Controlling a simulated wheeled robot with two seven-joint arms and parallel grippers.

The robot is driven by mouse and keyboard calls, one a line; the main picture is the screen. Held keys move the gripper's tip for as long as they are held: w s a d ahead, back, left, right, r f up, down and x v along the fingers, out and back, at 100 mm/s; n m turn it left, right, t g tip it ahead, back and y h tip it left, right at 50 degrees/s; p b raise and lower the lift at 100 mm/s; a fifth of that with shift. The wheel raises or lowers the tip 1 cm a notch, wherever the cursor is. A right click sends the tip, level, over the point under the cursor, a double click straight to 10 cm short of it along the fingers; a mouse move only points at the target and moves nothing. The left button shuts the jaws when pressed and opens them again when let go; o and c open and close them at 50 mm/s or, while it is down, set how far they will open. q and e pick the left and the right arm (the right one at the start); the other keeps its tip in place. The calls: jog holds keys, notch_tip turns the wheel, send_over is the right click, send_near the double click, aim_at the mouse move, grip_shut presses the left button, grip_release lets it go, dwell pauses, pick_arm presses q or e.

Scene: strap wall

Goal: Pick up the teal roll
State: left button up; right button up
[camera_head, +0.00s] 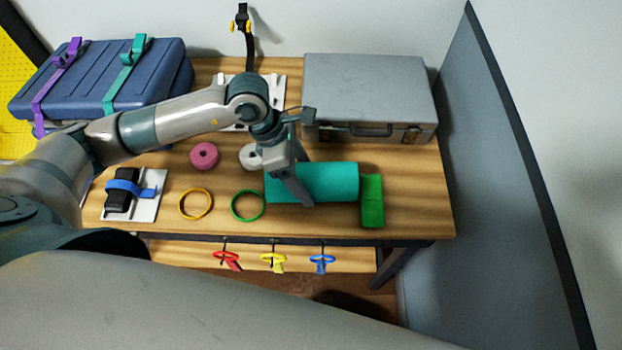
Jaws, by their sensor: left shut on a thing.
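The teal roll (335,182) lies on its side on the wooden table, its length running left to right. My left gripper (298,192) reaches down over its left part and is shut on it, with one finger showing across the roll's front. The other finger is hidden behind the wrist and the roll. I cannot tell whether the roll is clear of the table top. My right gripper is not in view.
A green block (372,201) is close to the roll's right end. A green ring (247,205) and a white roll (251,157) are to its left. A grey case (370,95) stands behind. The table's front edge (300,237) is near.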

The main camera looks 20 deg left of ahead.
aim_at(305, 171)
pick_arm(q)
jog(key=shift+r, duration=0.15)
jog(key=shift+r+b, duration=0.45)
notch_tip(305, 171, up, 2)
jog(key=shift+r+b, duration=0.15)
jog(key=shift+b, duration=0.45)
jog(key=s+d+r+p, duration=0.4)
jog(key=s+r+p, duration=0.3)
jog(key=s+p, duration=0.2)
jog(key=shift+s+d+r, duration=0.3)
jog(key=shift+s, duration=0.55)
jog(key=shift+f, duration=0.1)
